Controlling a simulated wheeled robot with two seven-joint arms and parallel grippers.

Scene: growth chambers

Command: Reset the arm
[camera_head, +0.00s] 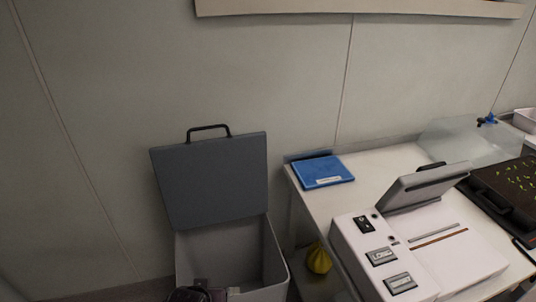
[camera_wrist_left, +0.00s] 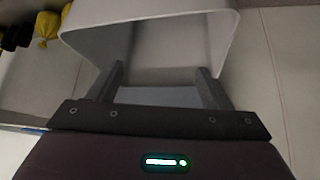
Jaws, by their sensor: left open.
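My left gripper (camera_head: 205,289) is at the bottom edge of the head view, in front of the open grey bin (camera_head: 275,262); only its dark end shows there. In the left wrist view its two fingers (camera_wrist_left: 163,82) are spread apart with nothing between them. The bin's pale rim and wall (camera_wrist_left: 222,45) lie just beyond the fingers; I cannot tell whether they touch. The bin's dark grey lid (camera_head: 210,180) stands raised against the wall. My right gripper is not in view.
A white table (camera_head: 375,168) stands right of the bin, holding a blue flat item (camera_head: 322,172), a white device (camera_head: 452,262) with a raised grey lid, a clear container (camera_head: 465,143) and a dark seedling tray (camera_head: 505,185). A yellow bag (camera_head: 318,259) sits below the table.

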